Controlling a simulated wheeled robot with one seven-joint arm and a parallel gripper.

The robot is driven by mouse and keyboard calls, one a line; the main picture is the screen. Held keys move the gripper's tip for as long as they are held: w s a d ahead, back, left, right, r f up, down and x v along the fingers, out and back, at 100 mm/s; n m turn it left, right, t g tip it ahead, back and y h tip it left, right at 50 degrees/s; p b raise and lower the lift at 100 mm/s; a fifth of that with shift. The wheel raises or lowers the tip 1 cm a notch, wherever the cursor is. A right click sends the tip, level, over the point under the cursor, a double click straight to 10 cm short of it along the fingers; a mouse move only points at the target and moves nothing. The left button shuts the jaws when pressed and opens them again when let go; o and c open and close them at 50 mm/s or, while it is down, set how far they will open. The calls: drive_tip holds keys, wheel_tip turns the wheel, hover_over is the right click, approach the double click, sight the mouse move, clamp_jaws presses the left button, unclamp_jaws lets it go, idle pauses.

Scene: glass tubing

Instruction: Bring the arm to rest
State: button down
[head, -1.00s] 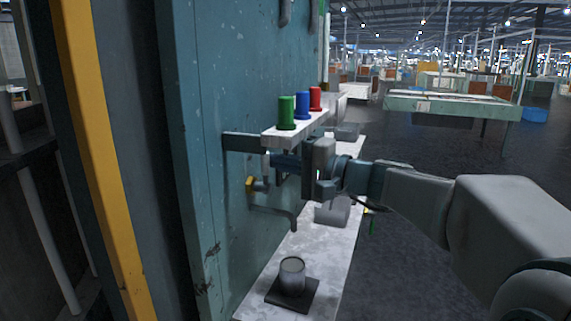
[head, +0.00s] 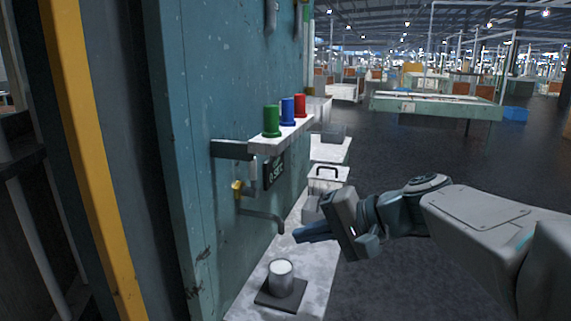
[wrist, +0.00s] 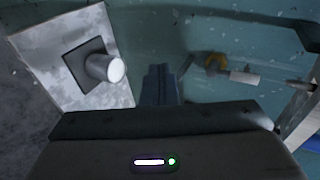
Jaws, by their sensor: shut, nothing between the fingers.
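My gripper (head: 302,234) is shut and empty, its fingers pointing left toward the teal wall panel. It is to the right of the curved spout (head: 268,218) and above the white counter, apart from both in the head view. The closed fingers also show in the wrist view (wrist: 159,82). A grey cup (head: 281,278) with a white top stands upright on a dark square pad (head: 262,297) on the counter, below and left of my gripper. The cup also shows in the wrist view (wrist: 106,69). A yellow valve part (head: 238,189) sits on the pipe above the spout.
A shelf (head: 268,146) holds green (head: 271,121), blue (head: 287,111) and red (head: 300,105) cylinders. A small display (head: 276,170) is under it. A container with a dark handle (head: 327,177) stands farther back. Open dark floor (head: 400,280) lies to the right.

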drive_tip(key=s+d+f+n+g+h+p, duration=0.1)
drive_tip(key=s+d+f+n+h+p, duration=0.1)
drive_tip(key=s+d+f+h+p, duration=0.2)
drive_tip(key=s+d+f+n+g+h+p, duration=0.1)
drive_tip(key=s+d+f+h+p, duration=0.3)
drive_tip(key=s, duration=0.5)
drive_tip(key=d+n+h, duration=0.1)
drive_tip(key=d+h, duration=0.1)
drive_tip(key=h, duration=0.1)
drive_tip(key=shift+s+d+f, duration=0.2)
drive_tip(key=shift+d+f, duration=0.1)
drive_tip(key=shift+d, duration=0.05)
